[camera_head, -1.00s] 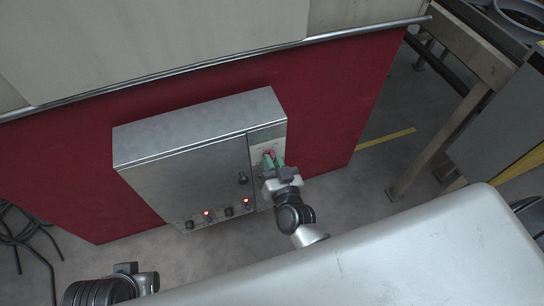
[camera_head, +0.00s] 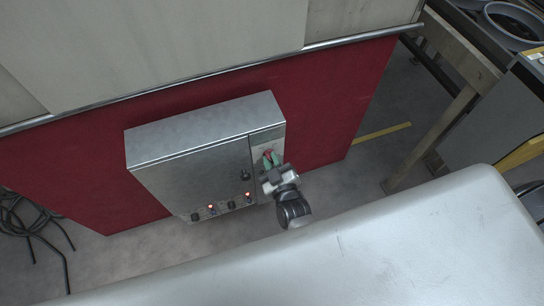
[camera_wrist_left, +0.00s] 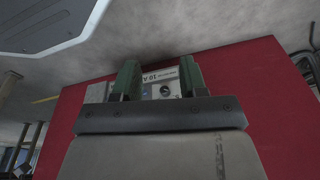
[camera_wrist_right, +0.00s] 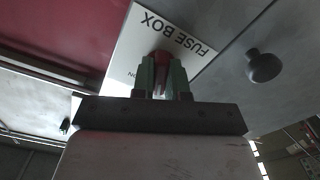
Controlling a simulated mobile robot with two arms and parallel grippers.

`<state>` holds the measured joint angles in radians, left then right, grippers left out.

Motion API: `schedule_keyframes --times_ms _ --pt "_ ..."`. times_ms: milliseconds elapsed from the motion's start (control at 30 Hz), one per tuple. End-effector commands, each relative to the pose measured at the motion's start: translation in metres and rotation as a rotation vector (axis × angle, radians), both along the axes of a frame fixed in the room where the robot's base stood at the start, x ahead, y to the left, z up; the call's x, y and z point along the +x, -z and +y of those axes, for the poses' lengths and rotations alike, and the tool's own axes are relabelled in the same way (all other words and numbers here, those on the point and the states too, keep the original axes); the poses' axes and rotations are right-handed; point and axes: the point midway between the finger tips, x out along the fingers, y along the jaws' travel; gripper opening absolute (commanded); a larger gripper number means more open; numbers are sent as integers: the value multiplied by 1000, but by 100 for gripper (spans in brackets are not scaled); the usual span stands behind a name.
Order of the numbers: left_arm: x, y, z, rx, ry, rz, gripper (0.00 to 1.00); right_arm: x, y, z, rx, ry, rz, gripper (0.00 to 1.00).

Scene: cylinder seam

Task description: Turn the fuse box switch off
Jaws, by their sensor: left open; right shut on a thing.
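The grey metal fuse box (camera_head: 195,165) is on the red wall panel. Its white plate, lettered FUSE BOX (camera_wrist_right: 165,30), shows in the right wrist view. The red switch handle (camera_wrist_right: 160,58) stands out from this plate; it also shows small in the head view (camera_head: 267,154). My right gripper (camera_head: 272,160) is shut on the handle, its green fingers on either side of it (camera_wrist_right: 161,80). The fingers hide part of the handle. My left gripper (camera_wrist_left: 158,80) is open and empty. It is out of the head view.
A black knob (camera_wrist_right: 263,66) sits on the box door; it also shows in the head view (camera_head: 244,175). Indicator lights (camera_head: 211,206) glow red along the box's lower edge. Black cables (camera_head: 35,228) lie on the floor at left. A metal-legged table (camera_head: 440,125) stands at right.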

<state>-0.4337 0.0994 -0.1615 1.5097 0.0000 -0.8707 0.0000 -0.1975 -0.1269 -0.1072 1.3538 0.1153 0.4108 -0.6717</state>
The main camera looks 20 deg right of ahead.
Motion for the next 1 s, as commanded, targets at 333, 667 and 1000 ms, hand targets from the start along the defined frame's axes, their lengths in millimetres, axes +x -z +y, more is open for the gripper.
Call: schedule_keyframes --times_ms 333,667,1000 --pt "-13 18 2 1 3 12 43 0 0 1 -106 0 -3 0" --pt "-15 21 2 1 3 15 43 0 0 0 -121 -1 -3 0" --pt "-15 21 2 2 4 16 43 0 0 0 -120 0 -4 39"
